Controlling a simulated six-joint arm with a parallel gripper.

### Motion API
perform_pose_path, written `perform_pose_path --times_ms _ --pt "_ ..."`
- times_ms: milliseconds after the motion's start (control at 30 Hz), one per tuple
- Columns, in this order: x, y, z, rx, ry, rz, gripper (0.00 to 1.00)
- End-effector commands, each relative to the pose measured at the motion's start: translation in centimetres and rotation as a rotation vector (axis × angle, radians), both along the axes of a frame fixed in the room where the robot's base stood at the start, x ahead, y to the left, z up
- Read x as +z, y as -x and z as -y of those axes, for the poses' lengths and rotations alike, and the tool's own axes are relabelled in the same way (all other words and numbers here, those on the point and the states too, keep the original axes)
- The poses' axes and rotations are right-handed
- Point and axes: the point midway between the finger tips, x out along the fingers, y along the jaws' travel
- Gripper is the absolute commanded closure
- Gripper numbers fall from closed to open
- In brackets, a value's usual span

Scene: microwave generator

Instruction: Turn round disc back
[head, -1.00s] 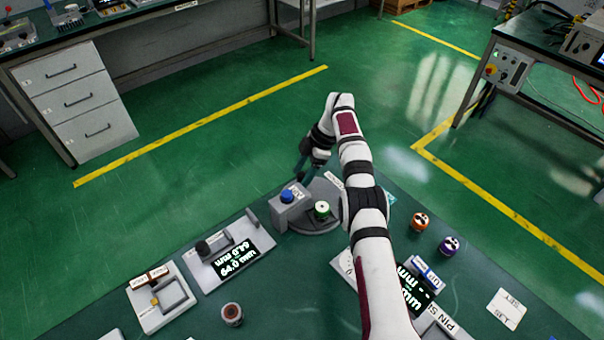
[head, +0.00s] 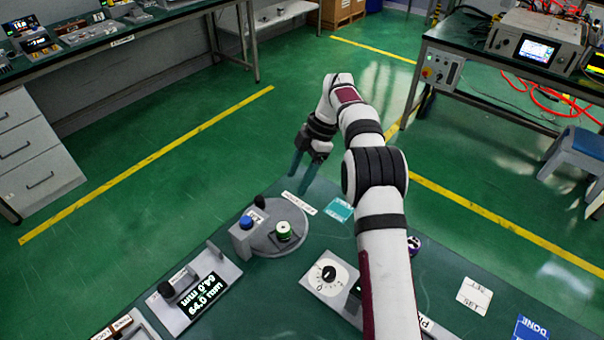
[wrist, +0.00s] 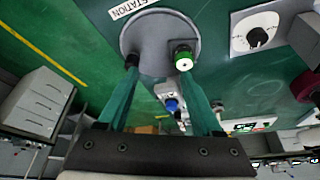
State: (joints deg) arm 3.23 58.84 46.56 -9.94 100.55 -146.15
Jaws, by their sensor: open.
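The round disc (head: 270,243) is a flat grey turntable at the far edge of the green bench; it also shows in the wrist view (wrist: 160,22). A black knob (head: 260,201) stands at its far rim, and a green can with a white top (head: 284,230) stands on it. In the wrist view the can (wrist: 183,56) is near the right fingertip and the knob (wrist: 132,60) near the left one. My gripper (head: 305,184) is open and empty, its teal fingers pointing down above and beyond the disc in the head view. No contact shows.
A grey block with a blue button (head: 246,222) stands at the disc's left edge. A display unit (head: 200,298) is at lower left and a dial plate (head: 328,275) at lower right. A label and a teal card (head: 339,209) lie right of the disc.

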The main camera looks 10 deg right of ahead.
Motion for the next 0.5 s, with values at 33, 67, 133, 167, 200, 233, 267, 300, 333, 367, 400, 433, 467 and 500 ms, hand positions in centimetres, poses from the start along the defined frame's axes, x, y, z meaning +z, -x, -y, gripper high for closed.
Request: perform_pose_path --times_ms 33,67,133,167,200,233,267,300,333,367,400,433,467,500 --pt "0.3 0.1 0.4 -0.001 0.0 0.001 0.33" --pt "0.4 0.1 0.6 -0.001 0.0 0.001 0.33" --pt "0.5 0.2 0.8 -0.001 0.0 0.0 0.33" --pt "0.5 0.2 0.9 -0.001 0.0 0.0 0.33" --pt "0.5 0.3 0.9 -0.001 0.0 0.0 0.33" --pt "0.5 0.2 0.8 -0.001 0.0 -0.001 0.33" --pt "0.5 0.2 0.8 -0.001 0.0 0.0 0.33" --pt "0.5 0.2 0.8 -0.001 0.0 0.0 0.33" --pt "0.5 0.2 0.8 -0.001 0.0 0.0 0.33" --pt "0.6 0.2 0.8 -0.002 0.0 -0.001 0.39" --pt "0.9 0.3 0.5 -0.014 0.004 -0.002 0.46" --pt "1.5 0.4 -0.2 -0.039 0.009 -0.003 0.51" --pt "1.8 0.9 -1.3 -0.059 0.033 -0.013 0.57" --pt "1.1 2.5 -3.5 -0.042 0.118 -0.025 0.64"
